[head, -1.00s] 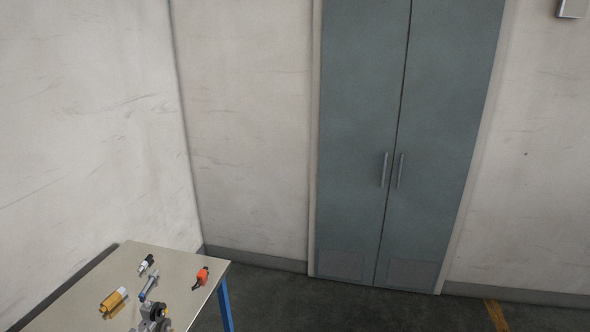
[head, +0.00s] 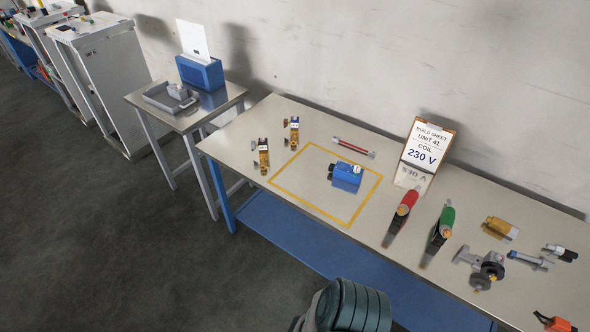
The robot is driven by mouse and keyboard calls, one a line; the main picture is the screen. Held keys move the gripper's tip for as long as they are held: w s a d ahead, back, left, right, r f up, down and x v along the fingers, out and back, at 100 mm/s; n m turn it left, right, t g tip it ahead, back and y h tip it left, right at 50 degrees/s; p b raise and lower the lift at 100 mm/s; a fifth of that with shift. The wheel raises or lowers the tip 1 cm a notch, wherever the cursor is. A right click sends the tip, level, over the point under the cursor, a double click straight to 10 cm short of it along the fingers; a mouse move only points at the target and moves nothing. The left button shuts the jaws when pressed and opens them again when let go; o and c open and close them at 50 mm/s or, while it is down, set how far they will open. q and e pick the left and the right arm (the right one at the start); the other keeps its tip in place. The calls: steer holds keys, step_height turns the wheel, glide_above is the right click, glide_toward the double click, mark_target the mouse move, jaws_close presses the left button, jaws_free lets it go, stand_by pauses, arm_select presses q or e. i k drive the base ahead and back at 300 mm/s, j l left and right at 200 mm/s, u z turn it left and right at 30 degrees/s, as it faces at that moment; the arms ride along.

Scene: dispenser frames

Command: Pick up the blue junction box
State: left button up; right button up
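Two blue objects are in the head view, and I cannot tell for certain which one is the junction box. A small blue unit (head: 346,177) with a dark round end lies on the long workbench, inside a yellow marked square. A larger blue box (head: 200,73) stands on the small side table at the back left, with a white sheet rising behind it. Neither of my grippers is in view. A dark ribbed part at the bottom edge seems to be mine.
The long workbench (head: 262,112) holds a red tool (head: 402,211), a green tool (head: 440,229), a clipboard (head: 425,150) reading 230 V, and several small parts. The side table (head: 224,99) carries a grey tray (head: 170,98). Grey cabinets stand at far left. Floor is clear at lower left.

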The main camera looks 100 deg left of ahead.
mark_target(345, 171)
steer(key=u, duration=2.5)
